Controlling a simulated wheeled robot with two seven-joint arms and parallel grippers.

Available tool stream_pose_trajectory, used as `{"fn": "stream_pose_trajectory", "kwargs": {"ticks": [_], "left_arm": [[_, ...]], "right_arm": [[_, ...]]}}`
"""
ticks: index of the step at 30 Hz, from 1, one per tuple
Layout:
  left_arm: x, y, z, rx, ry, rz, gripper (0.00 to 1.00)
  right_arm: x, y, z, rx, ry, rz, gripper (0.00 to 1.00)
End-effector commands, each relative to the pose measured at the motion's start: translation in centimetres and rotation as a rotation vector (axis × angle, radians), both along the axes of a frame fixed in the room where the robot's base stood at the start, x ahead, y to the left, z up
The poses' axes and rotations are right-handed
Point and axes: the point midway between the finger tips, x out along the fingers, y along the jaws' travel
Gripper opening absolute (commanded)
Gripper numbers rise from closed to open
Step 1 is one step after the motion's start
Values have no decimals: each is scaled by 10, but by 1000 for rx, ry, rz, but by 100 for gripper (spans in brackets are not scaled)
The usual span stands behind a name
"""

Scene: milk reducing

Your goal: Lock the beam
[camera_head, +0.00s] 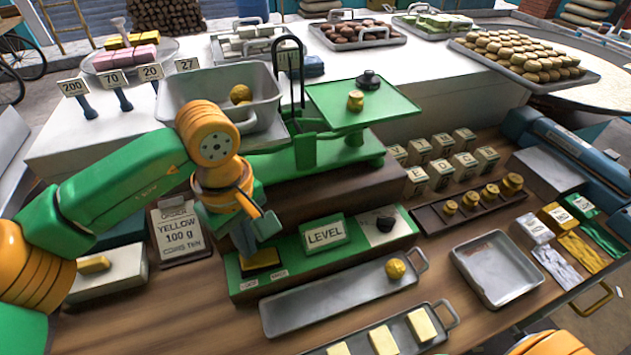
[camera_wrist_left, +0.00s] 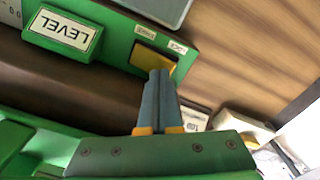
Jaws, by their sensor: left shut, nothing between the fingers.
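The green balance scale (camera_head: 315,152) stands on a brown plinth, with a grey metal pan (camera_head: 180,85) at left and a flat green plate (camera_head: 400,100) at right. On the green front panel (camera_head: 345,252) is a yellow lever pad (camera_head: 262,262) with two small labels; in the left wrist view the pad (camera_wrist_left: 152,65) shows too, and one label seems to read LOCK. My left gripper (camera_head: 248,245) is shut and empty, pointing down over the pad. In the left wrist view its fingertips (camera_wrist_left: 159,74) overlap the pad's near edge; contact cannot be told. My right gripper is not in view.
A LEVEL sign (camera_head: 325,234) stands on the panel, right of the pad. The order card (camera_head: 180,230) is to the left. A long grey tray (camera_head: 330,295) with a yellow ball lies in front. Several brass weights sit in a rack (camera_head: 430,218) at right.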

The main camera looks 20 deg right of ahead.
Motion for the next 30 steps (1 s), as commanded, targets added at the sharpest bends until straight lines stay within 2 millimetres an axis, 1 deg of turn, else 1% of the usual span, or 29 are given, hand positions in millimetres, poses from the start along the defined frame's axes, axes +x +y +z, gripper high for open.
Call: {"fn": "stream_pose_trajectory", "kwargs": {"ticks": [30], "left_arm": [[0,0,-16,0,0,0,0]], "right_arm": [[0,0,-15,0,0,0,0]]}}
